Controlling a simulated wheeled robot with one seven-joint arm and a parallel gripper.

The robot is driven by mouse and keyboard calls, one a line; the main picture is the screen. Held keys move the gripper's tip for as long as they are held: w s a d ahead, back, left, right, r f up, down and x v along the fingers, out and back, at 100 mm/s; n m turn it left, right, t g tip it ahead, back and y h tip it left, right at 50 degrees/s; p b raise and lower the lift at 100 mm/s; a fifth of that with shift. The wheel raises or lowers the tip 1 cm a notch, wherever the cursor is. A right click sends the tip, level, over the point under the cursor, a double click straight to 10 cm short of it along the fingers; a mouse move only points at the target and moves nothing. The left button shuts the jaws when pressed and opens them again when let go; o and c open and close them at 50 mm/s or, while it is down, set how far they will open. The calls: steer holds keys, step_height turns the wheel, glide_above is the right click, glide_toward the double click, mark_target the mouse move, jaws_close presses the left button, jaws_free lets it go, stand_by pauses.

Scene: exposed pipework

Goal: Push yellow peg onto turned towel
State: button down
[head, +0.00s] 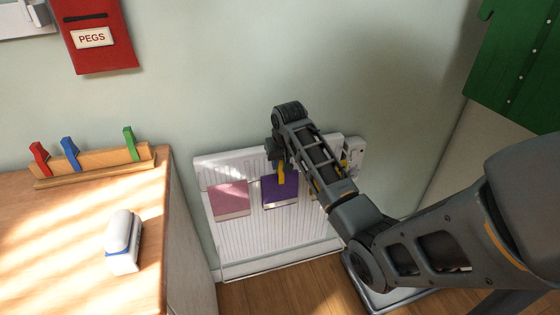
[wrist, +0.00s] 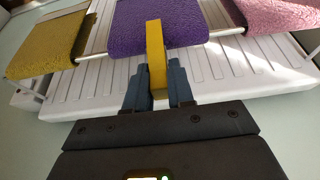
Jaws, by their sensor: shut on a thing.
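The yellow peg (wrist: 156,55) stands between the fingers of my gripper (wrist: 157,80), which is shut on it. In the wrist view the peg's far end overlaps the near edge of the purple towel (wrist: 130,28); I cannot tell whether its jaws straddle the cloth. In the head view my gripper (head: 277,158) is at the top of the purple towel (head: 279,192), with the peg (head: 281,174) below the fingers. A pink towel (head: 229,199) hangs to the left. A mustard towel (wrist: 48,45) is mostly hidden by my arm in the head view. I cannot tell which towel is turned.
The towels hang on a white radiator (head: 236,243) against the wall. A wooden rack (head: 95,162) with red, blue and green pegs stands on the cabinet at left, near a white and blue object (head: 122,241). A red PEGS box (head: 95,38) hangs above.

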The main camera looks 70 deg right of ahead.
steer(key=shift+f, duration=0.5)
steer(key=c, duration=0.9)
jaws_free()
steer(key=shift+r, duration=0.25)
steer(key=shift+r+p, duration=2.2)
steer(key=shift+p, duration=0.1)
steer(key=shift+r, duration=1.15)
steer(key=shift+s, duration=0.1)
